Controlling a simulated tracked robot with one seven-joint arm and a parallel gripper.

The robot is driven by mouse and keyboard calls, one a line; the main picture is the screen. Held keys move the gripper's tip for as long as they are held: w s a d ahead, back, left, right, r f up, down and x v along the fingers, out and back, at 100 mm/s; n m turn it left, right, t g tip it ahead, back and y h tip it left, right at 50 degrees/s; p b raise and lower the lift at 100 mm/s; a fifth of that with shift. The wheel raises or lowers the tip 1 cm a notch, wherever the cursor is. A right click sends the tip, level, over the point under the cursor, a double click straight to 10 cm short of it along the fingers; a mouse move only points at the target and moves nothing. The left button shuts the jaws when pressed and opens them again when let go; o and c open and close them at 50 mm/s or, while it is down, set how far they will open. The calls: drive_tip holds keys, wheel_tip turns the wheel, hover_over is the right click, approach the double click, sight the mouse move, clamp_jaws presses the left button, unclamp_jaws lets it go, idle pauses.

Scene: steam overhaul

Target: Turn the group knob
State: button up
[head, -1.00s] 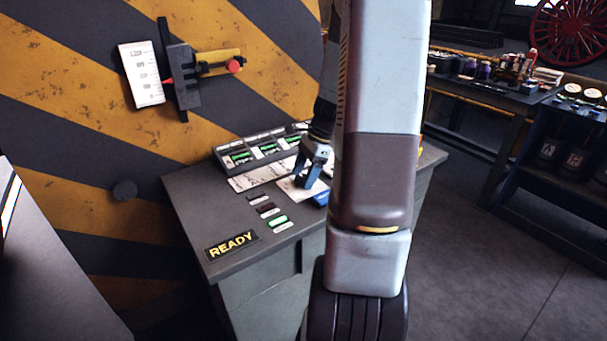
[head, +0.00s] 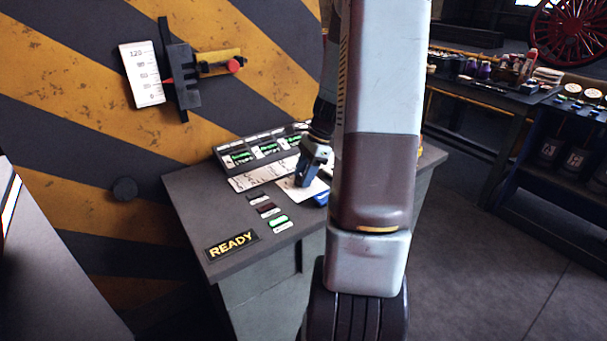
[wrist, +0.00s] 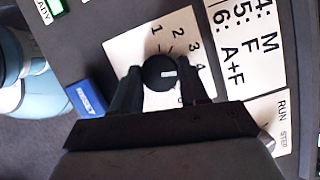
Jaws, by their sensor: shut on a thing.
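The group knob (wrist: 160,72) is a round black knob with a small white mark, on a cream numbered dial plate (wrist: 122,52) in the wrist view. My gripper (wrist: 162,85) is shut on the knob, one finger on each side. In the head view my gripper (head: 308,178) is low over the console (head: 200,215), at the pale dial plate (head: 290,188). My arm hides the right part of the console there, and the knob cannot be made out in that view.
A blue button block (wrist: 88,98) stands beside the dial plate. A RUN/STEP switch (wrist: 268,138) is at lower right in the wrist view. A lit READY sign (head: 232,246) and a display row (head: 262,150) are on the console. A striped wall (head: 90,150) stands behind.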

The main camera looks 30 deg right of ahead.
drive_tip(key=n, duration=0.2)
drive_tip(key=n+g, duration=0.1)
drive_tip(key=shift+w+n, duration=0.2)
drive_tip(key=shift+n, duration=0.2)
drive_tip(key=n+g, duration=0.1)
drive_tip(key=n, duration=0.1)
drive_tip(key=n+g, duration=0.1)
drive_tip(key=n, duration=0.2)
drive_tip(key=shift+w+h, duration=0.15)
drive_tip(key=shift+h, duration=0.25)
drive_tip(key=n, duration=0.2)
drive_tip(key=n+g+h, duration=0.1)
drive_tip(key=n, duration=0.2)
drive_tip(key=shift+w+a, duration=0.15)
drive_tip(key=shift+a+n+g+h, duration=0.1)
drive_tip(key=shift+n+g+h, duration=0.3)
drive_tip(key=shift+n, duration=0.6)
drive_tip(key=shift+n+g+h, duration=0.1)
drive_tip(key=shift+n+h, duration=0.5)
drive_tip(key=shift+n, duration=0.4)
drive_tip(key=o, duration=1.1)
drive_tip(key=shift+c, duration=0.2)
